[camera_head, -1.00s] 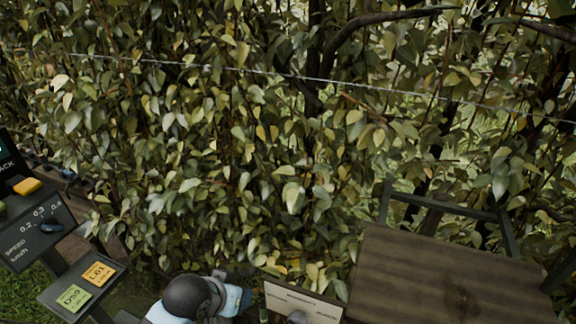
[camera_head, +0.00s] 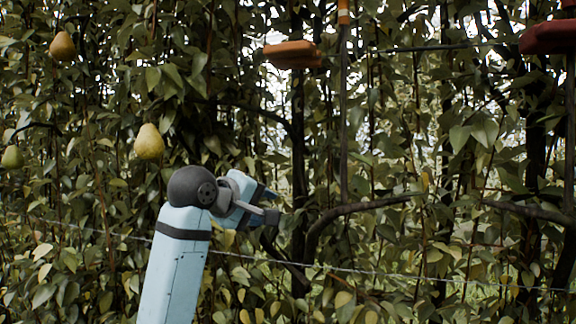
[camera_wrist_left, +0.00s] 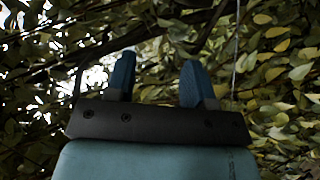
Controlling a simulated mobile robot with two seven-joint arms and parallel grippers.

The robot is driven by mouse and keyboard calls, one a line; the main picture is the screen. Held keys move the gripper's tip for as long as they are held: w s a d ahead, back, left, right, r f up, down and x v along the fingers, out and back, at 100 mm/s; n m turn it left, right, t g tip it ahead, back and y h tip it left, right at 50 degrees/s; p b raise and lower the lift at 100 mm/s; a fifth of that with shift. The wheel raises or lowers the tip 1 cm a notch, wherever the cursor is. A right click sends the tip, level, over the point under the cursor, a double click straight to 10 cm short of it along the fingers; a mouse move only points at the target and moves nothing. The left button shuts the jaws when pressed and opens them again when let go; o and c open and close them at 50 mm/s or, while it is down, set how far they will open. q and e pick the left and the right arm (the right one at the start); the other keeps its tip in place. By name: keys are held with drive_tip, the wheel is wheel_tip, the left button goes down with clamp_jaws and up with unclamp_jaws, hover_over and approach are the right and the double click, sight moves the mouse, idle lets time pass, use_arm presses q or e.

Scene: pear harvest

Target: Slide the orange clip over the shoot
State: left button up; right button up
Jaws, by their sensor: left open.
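A small orange piece (camera_head: 343,12) is on the shoot near the top edge. My left gripper (camera_head: 272,205) is open and empty, below the flat orange piece and left of the shoot. Its two blue fingers (camera_wrist_left: 158,78) stand apart in the left wrist view. My right gripper is not in view.
Two yellow pears (camera_head: 149,142) (camera_head: 63,46) and a greener pear (camera_head: 12,157) hang at the left. A red piece (camera_head: 550,36) tops a dark post at the right. A wire (camera_head: 400,272) crosses low. A curved branch (camera_head: 350,208) lies right of my gripper; dense leaves surround it.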

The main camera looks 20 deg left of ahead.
use_arm(q)
drive_tip(key=s+r+n+t+h, duration=0.1)
drive_tip(key=s+r, duration=0.1)
drive_tip(key=r, duration=0.7)
drive_tip(key=s+r+n+t, duration=0.1)
drive_tip(key=s+r, duration=0.2)
drive_tip(key=r, duration=0.7)
drive_tip(key=n+h, duration=0.1)
drive_tip(key=h, duration=0.1)
approach(282, 46)
drive_tip(key=shift+t, duration=0.3)
drive_tip(key=p+x, duration=0.2)
drive_tip(key=x, duration=0.3)
drive_tip(key=p+x, duration=0.2)
drive_tip(key=x, duration=0.3)
drive_tip(key=shift+w+d+f+p, duration=0.2)
drive_tip(key=shift+w+f+p, duration=0.05)
drive_tip(key=shift+p, duration=0.15)
drive_tip(key=shift+w+d+f, duration=0.1)
drive_tip(key=shift+w+d, duration=0.1)
drive_tip(key=shift+w, duration=0.2)
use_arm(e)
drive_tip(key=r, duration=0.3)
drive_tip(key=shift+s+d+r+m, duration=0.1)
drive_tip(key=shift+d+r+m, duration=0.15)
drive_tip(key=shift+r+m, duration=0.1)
